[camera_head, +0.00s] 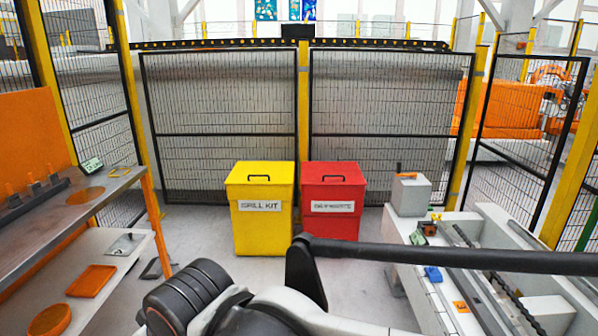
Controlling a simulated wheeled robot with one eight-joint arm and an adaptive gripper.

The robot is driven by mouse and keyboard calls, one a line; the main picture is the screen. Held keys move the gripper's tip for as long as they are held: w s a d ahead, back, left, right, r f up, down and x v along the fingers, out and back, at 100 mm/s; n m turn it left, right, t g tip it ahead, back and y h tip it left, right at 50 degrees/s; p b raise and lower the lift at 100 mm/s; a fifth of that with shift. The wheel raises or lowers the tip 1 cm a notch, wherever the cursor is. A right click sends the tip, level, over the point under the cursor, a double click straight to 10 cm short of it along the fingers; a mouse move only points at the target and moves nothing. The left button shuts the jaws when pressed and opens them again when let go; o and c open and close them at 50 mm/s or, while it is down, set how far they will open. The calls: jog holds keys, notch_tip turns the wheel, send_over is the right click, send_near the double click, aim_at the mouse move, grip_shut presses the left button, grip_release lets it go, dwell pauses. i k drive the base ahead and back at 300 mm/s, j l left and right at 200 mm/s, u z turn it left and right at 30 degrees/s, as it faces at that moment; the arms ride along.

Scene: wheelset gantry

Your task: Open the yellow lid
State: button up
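The yellow bin (262,230) stands on the floor near the middle, labelled "SPILL KIT" on its front. Its yellow lid (262,170) lies flat and closed on top, with a dark handle (259,177) on it. The front of the bin faces me, and its lower right corner is close to my arm in the picture. My arm crosses the lower part of the view, and its long dark link runs out past the right edge. My gripper is not in the picture.
A red bin (332,225) with a closed lid stands just right of the yellow one. Mesh fencing (220,110) rises behind both. A metal shelf rack (60,225) is at left, and a light workbench (430,290) with parts at right. Floor left of the yellow bin is clear.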

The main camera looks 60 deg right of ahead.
aim_at(245, 173)
jog(key=z, duration=1.6)
jog(key=i, duration=0.7)
jog(key=i+l+u, duration=0.1)
jog(key=i, duration=0.55)
jog(key=i+l, duration=0.15)
jog(key=i, duration=0.55)
jog(key=i+l, duration=0.1)
jog(key=i, duration=0.55)
jog(key=i+l+u, duration=0.1)
jog(key=i, duration=0.6)
